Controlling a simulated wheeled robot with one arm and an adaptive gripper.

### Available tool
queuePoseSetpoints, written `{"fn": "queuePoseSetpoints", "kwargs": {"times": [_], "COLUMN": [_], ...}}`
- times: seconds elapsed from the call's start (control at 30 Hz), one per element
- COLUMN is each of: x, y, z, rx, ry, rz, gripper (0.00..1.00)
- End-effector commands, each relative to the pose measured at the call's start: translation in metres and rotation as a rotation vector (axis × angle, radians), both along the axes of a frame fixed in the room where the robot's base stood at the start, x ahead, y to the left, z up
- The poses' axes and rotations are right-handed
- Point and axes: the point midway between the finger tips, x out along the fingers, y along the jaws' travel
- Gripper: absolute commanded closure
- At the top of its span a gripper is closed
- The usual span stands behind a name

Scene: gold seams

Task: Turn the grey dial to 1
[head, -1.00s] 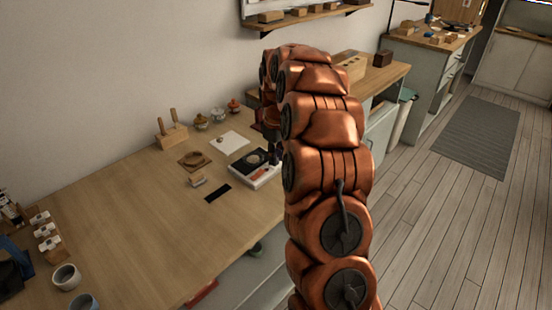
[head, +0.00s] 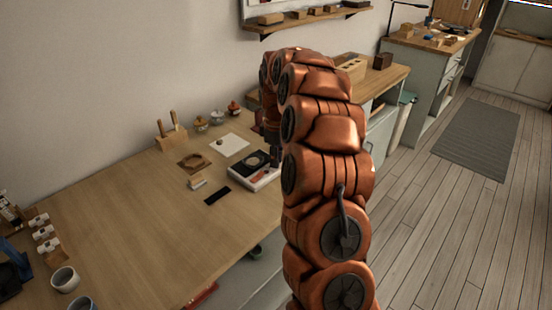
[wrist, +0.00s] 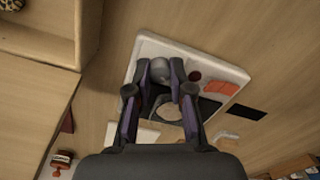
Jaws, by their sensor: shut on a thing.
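The grey dial (wrist: 160,72) is a rounded knob on one end of a white device (wrist: 228,73), in the wrist view. My gripper (wrist: 161,69) is shut on the dial, one fingertip on each side of it. The dial's marks and pointer cannot be read. In the head view the white device (head: 264,182) lies on the wooden table, and my gripper (head: 276,160) reaches down at its right end. The dial is hidden there by my arm.
A black strip (head: 217,196) and a small block (head: 197,184) lie nearby.

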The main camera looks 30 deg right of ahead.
Motion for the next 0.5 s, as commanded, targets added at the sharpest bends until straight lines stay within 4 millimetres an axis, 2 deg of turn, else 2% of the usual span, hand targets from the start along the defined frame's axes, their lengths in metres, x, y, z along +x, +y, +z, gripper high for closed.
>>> {"fn": "queuePoseSetpoints", "kwargs": {"times": [0.1, 0.13, 0.33, 0.5], "x": [0.0003, 0.0003, 0.0003, 0.0002], "y": [-0.0009, -0.0009, -0.0005, -0.0003], "z": [0.0009, 0.0009, 0.0005, 0.0003], "rx": [-0.002, -0.002, -0.002, 0.000], "ry": [-0.002, -0.002, -0.001, -0.001], "rz": [0.000, 0.000, -0.001, -0.001], "gripper": [1.00, 0.76, 0.55, 0.54]}}
